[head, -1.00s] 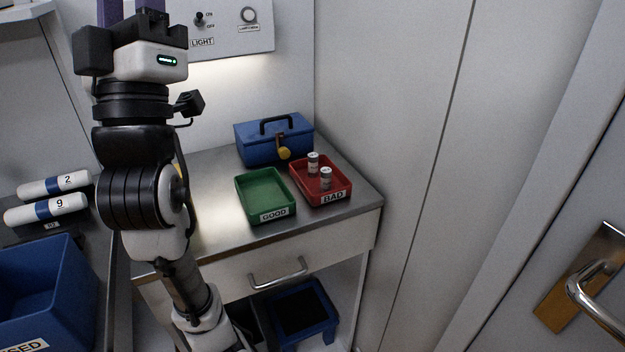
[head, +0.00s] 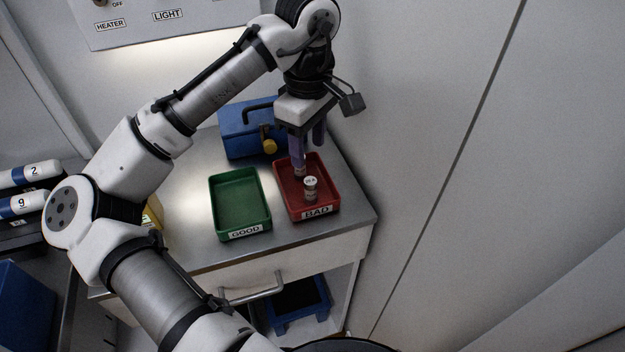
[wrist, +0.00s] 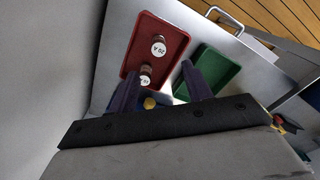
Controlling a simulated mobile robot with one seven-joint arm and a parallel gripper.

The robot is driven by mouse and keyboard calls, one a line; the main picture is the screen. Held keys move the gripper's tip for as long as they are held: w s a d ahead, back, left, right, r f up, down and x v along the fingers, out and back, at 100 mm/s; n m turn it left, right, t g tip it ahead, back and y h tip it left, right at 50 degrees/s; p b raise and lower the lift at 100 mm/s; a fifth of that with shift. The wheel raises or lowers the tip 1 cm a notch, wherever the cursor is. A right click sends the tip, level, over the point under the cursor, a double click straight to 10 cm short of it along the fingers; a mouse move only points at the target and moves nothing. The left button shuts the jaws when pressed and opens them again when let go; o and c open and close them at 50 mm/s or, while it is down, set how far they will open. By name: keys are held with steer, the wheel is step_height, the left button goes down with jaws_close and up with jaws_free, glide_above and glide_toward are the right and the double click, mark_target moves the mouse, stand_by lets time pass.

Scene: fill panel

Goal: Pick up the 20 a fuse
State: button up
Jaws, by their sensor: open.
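The 20 A fuse (wrist: 158,48) stands upright in the red BAD tray (wrist: 178,58); its white top label reads 20 A in the wrist view. In the head view the fuse (head: 310,186) stands near the front of the red tray (head: 328,190). A second fuse (wrist: 145,76) stands behind it, close to my fingers, its label not clearly readable. In the head view my gripper mostly hides this second fuse. My gripper (head: 309,152) is open, pointing down over the back part of the red tray. Its two purple fingers also show in the wrist view (wrist: 162,88), with nothing held.
An empty green GOOD tray (head: 262,207) sits left of the red tray. A blue box (head: 232,135) with a yellow padlock (head: 269,146) stands behind them. A wall panel rises close on the right. The counter (head: 190,220) left of the green tray is mostly clear.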

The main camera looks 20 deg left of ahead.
mark_target(310, 180)
step_height(310, 180, down, 12)
steer(key=shift+d+r+p, duration=0.1)
steer(key=shift+d+p, duration=0.05)
steer(key=shift+p, duration=0.35)
jaws_close()
